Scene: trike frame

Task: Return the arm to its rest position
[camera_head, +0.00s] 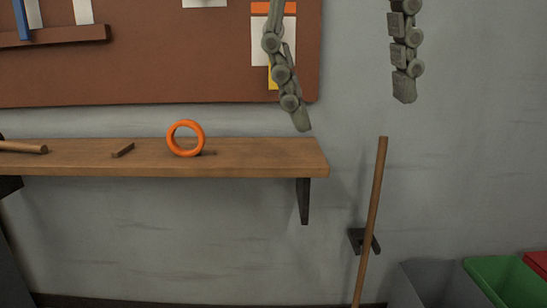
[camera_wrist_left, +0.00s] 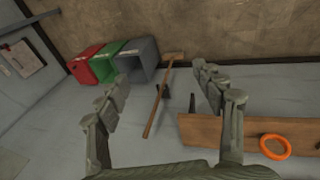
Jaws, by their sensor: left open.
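My left gripper (camera_head: 354,108) hangs into the top of the head view, its two grey jointed fingers pointing down and spread wide apart. It is open with nothing between the fingers. One finger overlaps the right part of the brown board, and the other is seen against the bare grey wall. In the left wrist view both fingers of this gripper (camera_wrist_left: 161,76) show, apart and empty. My right gripper is in neither view.
A wooden shelf (camera_head: 255,160) with an orange ring (camera_head: 171,138) is left of and below the fingers. A brown pegboard (camera_head: 150,75) hangs above it. A wooden pole (camera_head: 372,210) leans in a wall bracket. Grey (camera_head: 432,285), green (camera_head: 500,280) and red bins stand lower right.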

